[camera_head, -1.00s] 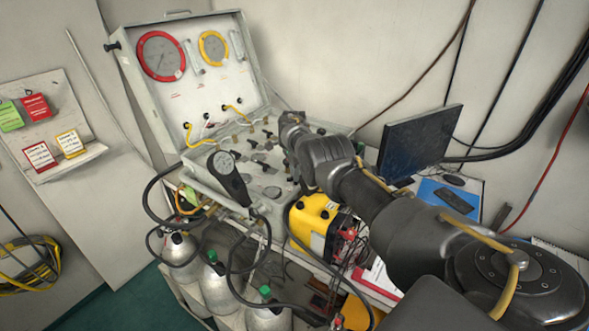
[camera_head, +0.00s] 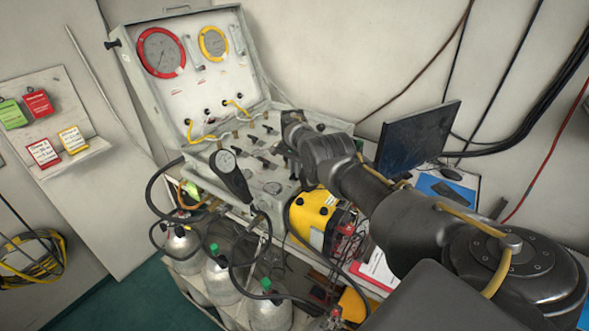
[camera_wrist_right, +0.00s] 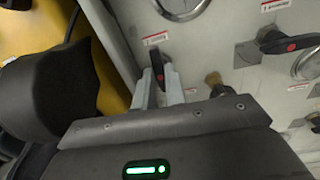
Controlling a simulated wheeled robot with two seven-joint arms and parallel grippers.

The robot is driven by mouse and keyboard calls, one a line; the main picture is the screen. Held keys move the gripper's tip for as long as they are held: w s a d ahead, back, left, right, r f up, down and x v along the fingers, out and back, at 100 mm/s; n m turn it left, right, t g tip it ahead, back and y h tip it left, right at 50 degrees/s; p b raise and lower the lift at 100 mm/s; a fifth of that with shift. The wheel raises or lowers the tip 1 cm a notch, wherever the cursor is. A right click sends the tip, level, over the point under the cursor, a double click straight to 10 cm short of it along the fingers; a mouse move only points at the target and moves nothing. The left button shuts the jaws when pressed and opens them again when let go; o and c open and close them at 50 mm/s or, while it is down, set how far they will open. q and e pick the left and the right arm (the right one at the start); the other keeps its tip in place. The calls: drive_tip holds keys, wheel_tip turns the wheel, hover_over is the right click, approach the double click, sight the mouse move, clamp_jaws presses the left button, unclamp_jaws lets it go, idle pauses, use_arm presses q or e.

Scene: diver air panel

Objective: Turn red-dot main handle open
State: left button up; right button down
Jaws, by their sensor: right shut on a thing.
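In the right wrist view a black lever handle with a red dot (camera_wrist_right: 158,65) stands on the grey panel (camera_wrist_right: 205,55). My right gripper (camera_wrist_right: 160,86) has its two pale fingers on either side of this handle and is shut on it. The handle points roughly up and down in that picture. A second black handle with a red dot (camera_wrist_right: 290,44) lies roughly crosswise to the right, apart from the gripper. In the head view my right arm reaches over the right side of the open panel case (camera_head: 205,160), and it hides the held handle. My left gripper is not in view.
A brass-coloured fitting (camera_wrist_right: 215,84) sits close to the right of my fingers.

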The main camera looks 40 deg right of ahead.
idle(0.3)
drive_tip(key=c, duration=1.5)
unclamp_jaws()
drive_tip(key=shift+o, duration=0.2)
drive_tip(key=shift+r, duration=0.1)
wheel_tip(320, 180, up, 11)
drive_tip(key=b, duration=0.1)
drive_tip(key=shift+w+f, duration=0.2)
drive_tip(key=shift+w, duration=0.05)
